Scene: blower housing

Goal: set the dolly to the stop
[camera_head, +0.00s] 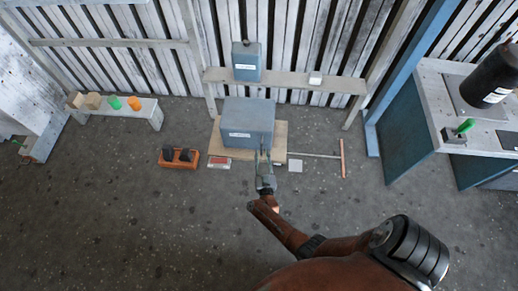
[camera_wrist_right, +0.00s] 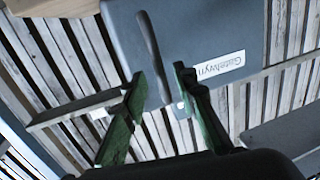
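A light wooden deck (camera_head: 281,142), seemingly the dolly, lies on the floor by the slatted wall. It carries a grey box (camera_head: 247,115) with a white label, also seen upside down in the right wrist view (camera_wrist_right: 205,35). My right gripper (camera_head: 264,160) is at the box's front. Its two fingers (camera_wrist_right: 160,85) are apart, with a dark upright bar (camera_wrist_right: 150,45) between them. I see gaps beside the bar and cannot tell whether either finger touches it. An orange-red bar (camera_head: 342,158) lies on the floor to the right and may be the stop. My left gripper is out of view.
A thin rod (camera_head: 315,156) and a pale square (camera_head: 295,166) lie right of the deck. An orange block holder (camera_head: 179,158) and small red-white item (camera_head: 219,163) lie left. A shelf (camera_head: 305,83) runs behind. A bench (camera_head: 435,90) stands right; the front floor is clear.

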